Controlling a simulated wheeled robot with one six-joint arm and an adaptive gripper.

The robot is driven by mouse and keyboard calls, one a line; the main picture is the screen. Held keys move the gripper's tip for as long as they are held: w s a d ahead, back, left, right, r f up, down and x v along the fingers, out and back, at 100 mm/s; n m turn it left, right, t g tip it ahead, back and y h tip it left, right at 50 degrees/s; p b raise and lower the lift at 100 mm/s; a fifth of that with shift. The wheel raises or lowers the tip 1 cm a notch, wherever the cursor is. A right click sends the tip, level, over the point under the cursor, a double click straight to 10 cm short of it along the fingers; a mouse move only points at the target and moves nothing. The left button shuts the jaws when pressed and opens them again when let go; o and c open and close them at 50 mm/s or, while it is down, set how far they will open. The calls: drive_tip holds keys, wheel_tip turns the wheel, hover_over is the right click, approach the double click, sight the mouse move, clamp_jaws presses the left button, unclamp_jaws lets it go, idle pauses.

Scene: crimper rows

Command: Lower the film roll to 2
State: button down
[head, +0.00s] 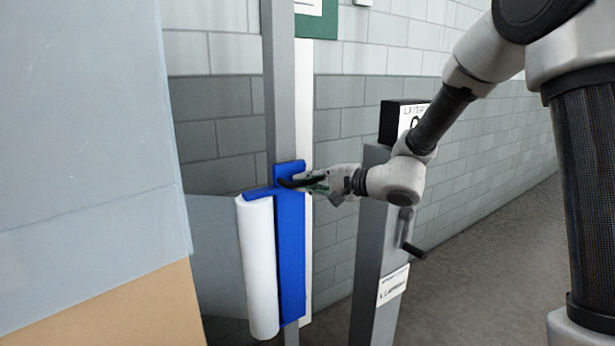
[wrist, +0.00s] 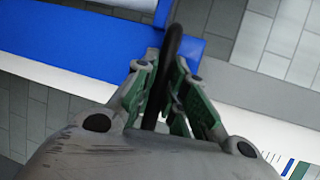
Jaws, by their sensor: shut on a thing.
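The white film roll (head: 258,268) hangs upright on a blue carriage (head: 290,240) that sits on a grey vertical mast (head: 279,90) in the head view. A strip of film runs from the roll to the left, behind the wrapped load. My gripper (head: 308,183) is at the carriage's upper part, shut on its black handle (head: 290,183). In the wrist view the black handle (wrist: 172,70) stands between the green finger pads, with the blue carriage (wrist: 85,40) behind. The marking 2 cannot be made out.
A wrapped load (head: 85,150) with a tan lower part fills the left. A grey post (head: 372,260) with a crank (head: 410,240) and a black counter box (head: 398,118) stands right of the mast, close to my arm. Open floor (head: 500,270) lies to the right.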

drive_tip(key=c, duration=1.5)
unclamp_jaws()
drive_tip(key=shift+o, duration=0.2)
drive_tip(key=v, duration=1.2)
